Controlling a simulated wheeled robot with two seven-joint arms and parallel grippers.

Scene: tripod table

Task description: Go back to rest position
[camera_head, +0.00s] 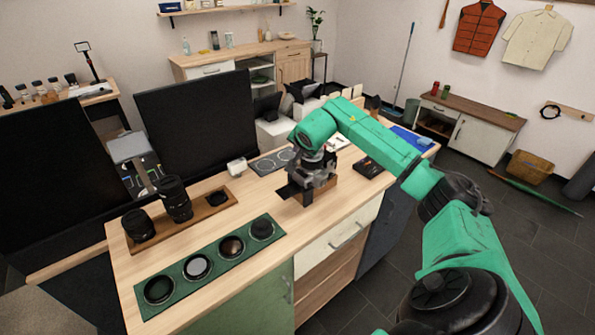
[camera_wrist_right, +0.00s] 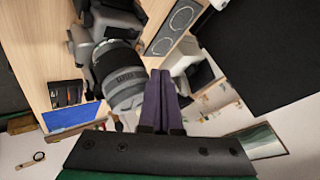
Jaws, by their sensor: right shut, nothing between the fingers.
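My right arm reaches over the wooden table (camera_head: 165,252) from the right in the head view. My right gripper shows best in the right wrist view, where its two dark purple fingers (camera_wrist_right: 160,78) are pressed together with nothing between them. In that view a camera body (camera_wrist_right: 108,28) with a thick grey lens (camera_wrist_right: 124,80) lies just left of the fingers. I cannot tell whether they touch it. In the head view my wrist and the grey-black gear on a brown block (camera_head: 326,188) overlap, hiding the fingertips. My left gripper is not in view.
A green tray (camera_head: 178,289) with round filters is at the table's front. A wooden tray (camera_head: 150,243) holds two lenses (camera_head: 175,198). A dark monitor (camera_head: 195,120) stands behind.

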